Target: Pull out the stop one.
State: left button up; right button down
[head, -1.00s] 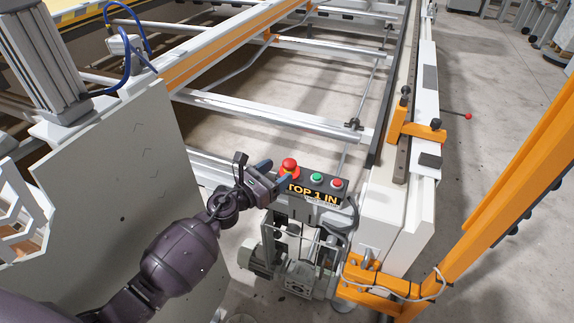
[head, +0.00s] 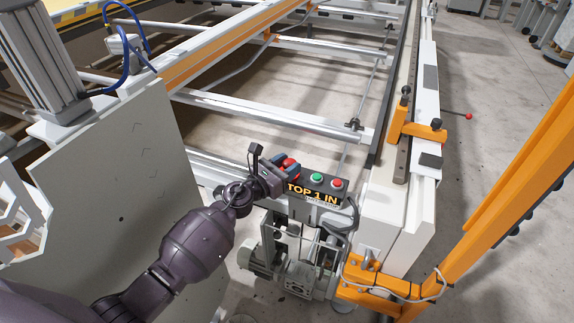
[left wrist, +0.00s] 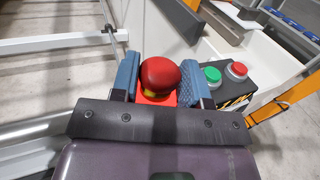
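A red mushroom-shaped stop button (left wrist: 160,75) with a yellow band under its cap sits on a red base on the control box. My left gripper (left wrist: 161,82) has its blue-padded fingers on both sides of the button, with small gaps visible, so it looks open around it. In the head view the left gripper (head: 287,170) covers part of the stop button (head: 290,161). The control box (head: 318,190) has a green button (head: 317,176) and a smaller red button (head: 337,183), and a label reading "TOP 1 IN", its left part cut off. My right gripper is not in view.
The box stands at the end of a white machine beam (head: 402,215). An orange bracket and post (head: 470,235) rise at the right. A grey panel (head: 115,180) stands at the left, near my left arm. Rails cross behind the box.

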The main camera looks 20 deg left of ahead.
pick_arm(q)
jog(key=shift+c, duration=0.7)
jog(key=shift+w+r+p, duration=0.1)
jog(key=shift+r+p, duration=0.45)
jog(key=shift+r, duration=0.65)
jog(key=shift+f, duration=0.15)
jog(key=o, duration=1)
jog(key=shift+c, duration=0.2)
jog(key=shift+f, duration=0.1)
jog(key=shift+s, duration=0.2)
